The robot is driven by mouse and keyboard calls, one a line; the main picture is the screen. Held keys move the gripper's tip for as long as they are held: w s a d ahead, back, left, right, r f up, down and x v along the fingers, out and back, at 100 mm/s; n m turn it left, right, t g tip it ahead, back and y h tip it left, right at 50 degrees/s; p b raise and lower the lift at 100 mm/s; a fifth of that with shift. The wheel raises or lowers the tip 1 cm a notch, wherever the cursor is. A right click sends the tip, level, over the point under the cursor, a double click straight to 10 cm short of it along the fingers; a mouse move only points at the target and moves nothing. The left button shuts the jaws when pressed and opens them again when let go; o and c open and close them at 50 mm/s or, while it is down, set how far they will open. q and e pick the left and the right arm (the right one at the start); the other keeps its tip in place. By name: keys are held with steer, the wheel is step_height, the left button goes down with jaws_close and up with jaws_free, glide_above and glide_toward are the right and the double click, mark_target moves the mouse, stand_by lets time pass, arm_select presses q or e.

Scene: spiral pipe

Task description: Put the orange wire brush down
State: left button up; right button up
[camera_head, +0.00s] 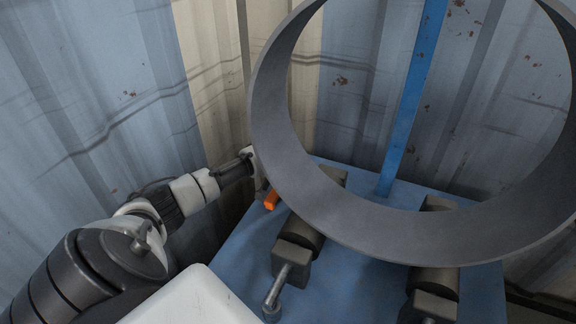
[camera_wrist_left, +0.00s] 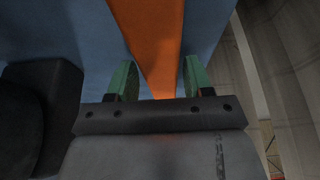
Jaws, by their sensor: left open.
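The orange wire brush (camera_head: 271,199) shows as a small orange end on the blue table (camera_head: 331,268), beside the left roller block; the pipe ring hides the rest. In the left wrist view the orange brush (camera_wrist_left: 155,45) runs between my two green fingertips, with gaps on both sides. My left gripper (camera_wrist_left: 158,80) is open around it, not clamped. In the head view my left arm reaches in from the left, and its gripper end is mostly hidden behind the grey pipe ring (camera_head: 290,165). My right gripper is not in view.
The big pipe ring rests on dark rollers (camera_head: 300,235) on the table, close to my left arm. A blue post (camera_head: 410,100) rises behind it. Corrugated walls (camera_head: 90,90) close off the back and left. Bare table shows between the rollers.

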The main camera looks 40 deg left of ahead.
arm_select(q)
steer(key=p+v, duration=0.1)
steer(key=v, duration=0.2)
steer(key=p+v, duration=0.1)
steer(key=v, duration=0.2)
steer(key=shift+s+a+r, duration=0.15)
steer(key=shift+a+r, duration=0.05)
steer(key=shift+s+d+r, duration=0.1)
steer(key=shift+s+r, duration=0.05)
steer(key=shift+r, duration=0.35)
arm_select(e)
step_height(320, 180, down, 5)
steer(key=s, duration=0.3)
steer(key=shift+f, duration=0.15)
arm_select(q)
steer(key=shift+d, duration=0.1)
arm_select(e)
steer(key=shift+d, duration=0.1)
